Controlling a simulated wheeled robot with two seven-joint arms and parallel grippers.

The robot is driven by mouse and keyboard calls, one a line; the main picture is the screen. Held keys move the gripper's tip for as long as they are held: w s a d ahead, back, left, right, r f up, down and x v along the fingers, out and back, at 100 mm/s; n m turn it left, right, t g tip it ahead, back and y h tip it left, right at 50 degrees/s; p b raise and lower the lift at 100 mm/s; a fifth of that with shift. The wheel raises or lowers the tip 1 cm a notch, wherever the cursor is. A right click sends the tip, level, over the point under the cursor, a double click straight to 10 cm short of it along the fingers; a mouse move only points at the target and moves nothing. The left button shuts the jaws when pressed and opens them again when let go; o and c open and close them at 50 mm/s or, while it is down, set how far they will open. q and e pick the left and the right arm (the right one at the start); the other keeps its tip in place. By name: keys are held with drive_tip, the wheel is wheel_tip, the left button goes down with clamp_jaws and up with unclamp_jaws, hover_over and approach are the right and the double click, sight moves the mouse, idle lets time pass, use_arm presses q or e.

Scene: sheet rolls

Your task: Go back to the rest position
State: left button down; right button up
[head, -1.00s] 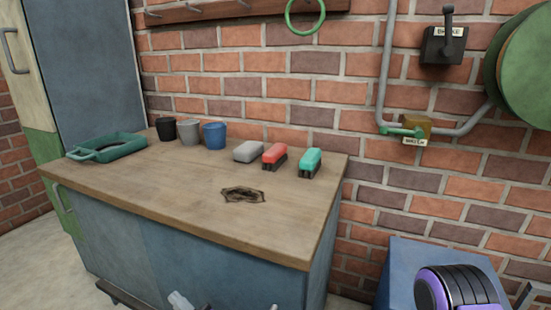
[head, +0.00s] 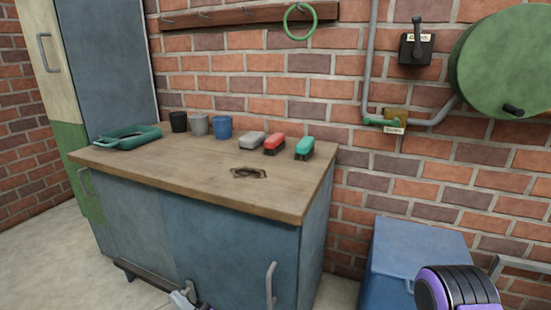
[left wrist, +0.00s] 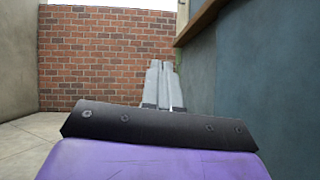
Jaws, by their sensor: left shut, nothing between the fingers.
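My left gripper (head: 184,299) shows at the bottom edge of the head view, low in front of the blue cabinet (head: 220,245). In the left wrist view its two pale fingers (left wrist: 161,66) are together with nothing between them, pointing toward a brick wall. A purple and black part of my right arm shows at the lower right of the head view. My right gripper is out of the picture.
A blue box (head: 410,245) stands right of the cabinet. The cabinet front is close beside my left gripper. Floor at left is clear.

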use_arm(q)
wheel_tip(320, 180, down, 10)
drive_tip(key=d+r+m+t+h+b, duration=0.15)
drive_tip(key=m+t+h, duration=0.55)
drive_tip(key=m+h, duration=1.1)
drive_tip(key=s+a+f+m+g+b, duration=0.2)
drive_tip(key=s+f+m+g+b, duration=0.45)
drive_tip(key=f+m, duration=0.9)
drive_tip(key=s+a+f+m+g+h+b, duration=0.1)
drive_tip(key=s+f+m+g+b, duration=0.35)
drive_tip(key=s, duration=1.05)
drive_tip(key=s+a+f+m+g+b, duration=0.2)
drive_tip(key=s+f+g+b, duration=0.5)
drive_tip(key=s, duration=0.9)
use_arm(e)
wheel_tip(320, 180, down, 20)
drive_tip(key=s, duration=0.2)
use_arm(q)
wheel_tip(320, 180, up, 38)
drive_tip(key=w+t+p, duration=0.2)
drive_tip(key=p, duration=3.6)
drive_tip(key=shift+a, duration=0.25)
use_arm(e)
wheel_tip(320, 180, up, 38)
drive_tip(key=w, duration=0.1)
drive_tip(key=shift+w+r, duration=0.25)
